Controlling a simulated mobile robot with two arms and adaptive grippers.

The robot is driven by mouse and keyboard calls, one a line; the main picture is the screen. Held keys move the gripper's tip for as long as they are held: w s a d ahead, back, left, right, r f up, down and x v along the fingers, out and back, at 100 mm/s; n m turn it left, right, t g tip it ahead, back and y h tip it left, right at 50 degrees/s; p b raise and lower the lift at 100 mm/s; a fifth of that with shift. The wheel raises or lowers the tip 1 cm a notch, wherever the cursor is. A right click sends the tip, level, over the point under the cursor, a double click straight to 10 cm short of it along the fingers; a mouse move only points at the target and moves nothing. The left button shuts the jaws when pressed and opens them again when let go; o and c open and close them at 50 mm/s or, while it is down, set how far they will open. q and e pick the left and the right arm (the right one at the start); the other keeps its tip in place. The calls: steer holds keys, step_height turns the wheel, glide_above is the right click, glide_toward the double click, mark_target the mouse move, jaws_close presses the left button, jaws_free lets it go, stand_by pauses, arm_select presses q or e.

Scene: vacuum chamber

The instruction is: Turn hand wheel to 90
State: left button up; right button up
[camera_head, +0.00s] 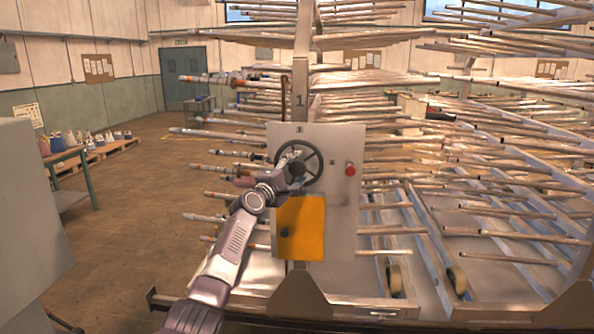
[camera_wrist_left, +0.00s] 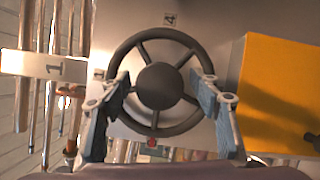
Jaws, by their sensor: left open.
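The hand wheel (camera_head: 312,153) is dark, with spokes and a round hub, on the grey upright panel (camera_head: 345,215). My left gripper (camera_head: 290,160) is at the left part of the wheel in the head view and hides some of its rim. In the left wrist view the wheel (camera_wrist_left: 157,38) fills the middle, and my left gripper (camera_wrist_left: 160,105) is open with one finger on each side of the hub, near the lower rim. I cannot tell whether the fingers touch the rim. My right gripper is not in view.
A red button (camera_head: 350,169) sits right of the wheel. A yellow cover (camera_head: 312,228) with a dark knob is below it, also seen in the left wrist view (camera_wrist_left: 275,85). Racks of long rods (camera_head: 430,150) stand behind and beside the panel. Floor (camera_head: 130,190) is free at left.

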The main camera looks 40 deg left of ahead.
arm_select(q)
steer(key=shift+s+d+f, duration=0.1)
steer(key=shift+s+f, duration=0.05)
steer(key=shift+s, duration=0.45)
steer(key=s+d, duration=0.1)
steer(key=s, duration=0.9)
steer(key=shift+s+d+f, duration=0.3)
steer(key=shift+d, duration=0.05)
